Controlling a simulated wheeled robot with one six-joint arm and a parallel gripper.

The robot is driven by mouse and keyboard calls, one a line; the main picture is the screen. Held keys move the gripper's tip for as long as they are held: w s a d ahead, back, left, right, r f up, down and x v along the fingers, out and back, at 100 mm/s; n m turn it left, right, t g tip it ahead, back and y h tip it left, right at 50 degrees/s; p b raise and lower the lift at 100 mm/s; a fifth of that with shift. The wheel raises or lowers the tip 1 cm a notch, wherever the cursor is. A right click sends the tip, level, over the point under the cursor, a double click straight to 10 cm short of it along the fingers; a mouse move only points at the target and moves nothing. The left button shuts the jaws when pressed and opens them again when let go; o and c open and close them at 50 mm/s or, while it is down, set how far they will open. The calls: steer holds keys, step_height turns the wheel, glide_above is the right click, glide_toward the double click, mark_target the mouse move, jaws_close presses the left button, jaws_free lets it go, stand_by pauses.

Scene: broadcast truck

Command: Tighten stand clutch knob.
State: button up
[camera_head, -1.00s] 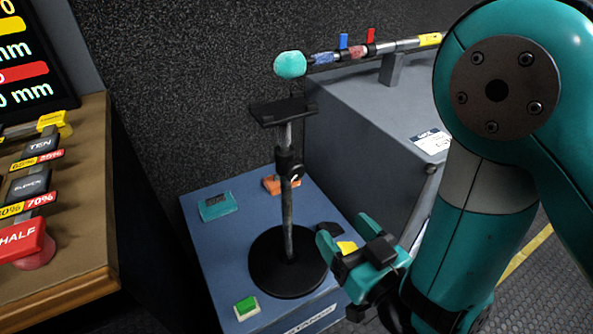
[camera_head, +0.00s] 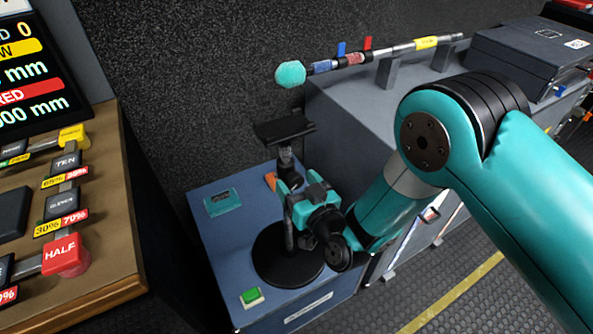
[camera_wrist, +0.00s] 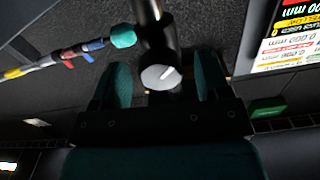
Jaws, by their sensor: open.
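The stand has a round black base (camera_head: 272,262), a thin pole and a small black top plate (camera_head: 284,128). It stands upright on a blue case. The clutch knob (camera_wrist: 157,77), a light round face with a white line, shows in the wrist view in front of the dark clutch body (camera_wrist: 159,35). My gripper (camera_wrist: 162,80) is open, with one teal finger on each side of the knob and a small gap visible at each side. In the head view my gripper (camera_head: 299,186) is at the pole below the plate and hides the knob.
The blue case (camera_head: 222,250) also carries a teal box (camera_head: 221,202) and a green button (camera_head: 251,297). A boom pole (camera_head: 391,52) with a teal tip lies on supports on a grey case behind. A wooden console (camera_head: 105,270) is at left.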

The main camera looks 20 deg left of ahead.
steer(key=shift+w+a, duration=0.1)
stand_by(0.3)
steer(key=c, duration=0.9)
steer(key=shift+c, duration=0.2)
steer(key=shift+m, duration=0.4)
steer(key=m, duration=0.2)
steer(key=shift+m, duration=0.4)
steer(key=shift+m+b, duration=0.35)
steer(key=shift+m, duration=1.55)
